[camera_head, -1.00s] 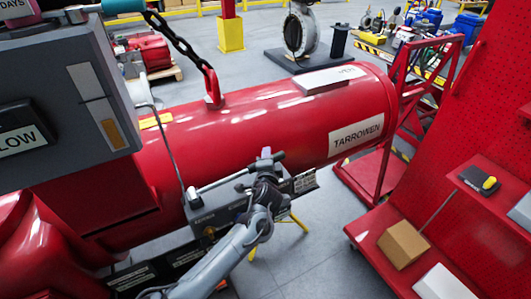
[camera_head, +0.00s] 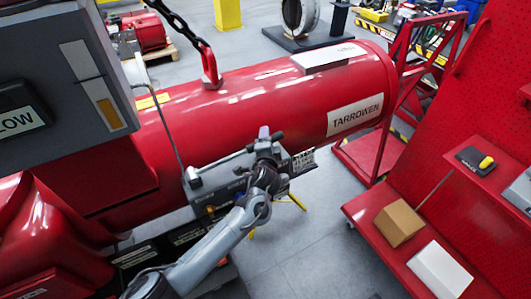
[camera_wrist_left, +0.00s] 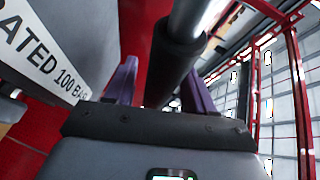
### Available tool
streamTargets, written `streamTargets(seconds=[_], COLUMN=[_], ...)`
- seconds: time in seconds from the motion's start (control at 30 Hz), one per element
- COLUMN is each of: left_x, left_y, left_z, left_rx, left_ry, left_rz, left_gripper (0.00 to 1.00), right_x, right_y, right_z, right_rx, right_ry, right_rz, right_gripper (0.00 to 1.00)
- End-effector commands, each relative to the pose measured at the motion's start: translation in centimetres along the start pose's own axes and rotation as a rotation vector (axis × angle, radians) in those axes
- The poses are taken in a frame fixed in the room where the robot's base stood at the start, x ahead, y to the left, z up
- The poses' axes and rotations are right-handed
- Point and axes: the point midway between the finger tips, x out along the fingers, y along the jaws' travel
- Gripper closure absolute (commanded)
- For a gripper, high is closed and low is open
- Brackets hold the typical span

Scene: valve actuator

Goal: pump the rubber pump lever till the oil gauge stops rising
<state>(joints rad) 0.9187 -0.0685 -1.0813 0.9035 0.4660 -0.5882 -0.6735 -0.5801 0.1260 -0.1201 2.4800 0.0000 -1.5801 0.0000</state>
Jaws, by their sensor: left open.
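The pump lever (camera_head: 228,158) is a thin silver rod with a dark grip at its right end, on a grey pump block (camera_head: 212,192) along the front of the red cylinder. My left gripper (camera_head: 266,142) is at the grip end. In the left wrist view, the dark round grip (camera_wrist_left: 172,65) passes between its open purple fingers (camera_wrist_left: 160,85); contact cannot be told. A grey box at the left carries a pale slot with an orange lower part, apparently the oil gauge (camera_head: 107,108). A "LOW" sign (camera_head: 20,119) is beside it. My right gripper is out of view.
The large red cylinder (camera_head: 250,105) marked TARROWEN lies behind the lever, with a chain (camera_head: 180,28) attached on top. A red shelf rack (camera_head: 490,175) with boxes stands at the right. Grey floor (camera_head: 310,235) is clear between them.

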Motion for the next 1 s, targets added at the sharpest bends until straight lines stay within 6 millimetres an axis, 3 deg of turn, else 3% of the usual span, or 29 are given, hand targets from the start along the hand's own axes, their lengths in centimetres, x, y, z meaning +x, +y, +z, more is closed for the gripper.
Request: streamTargets(seconds=[0.6, 1.0], left_x=[-8.2, -9.5], left_y=[0.1, 0.0], left_z=[0.0, 0.1], left_rx=[0.000, 0.000], left_ry=[0.001, -0.001], left_rz=[0.003, 0.002], left_gripper=[0.46, 0.46], right_x=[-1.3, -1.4], right_y=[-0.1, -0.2], right_z=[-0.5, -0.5], right_rx=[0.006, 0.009], right_ry=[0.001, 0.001], right_rz=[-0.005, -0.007], right_gripper=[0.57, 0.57])
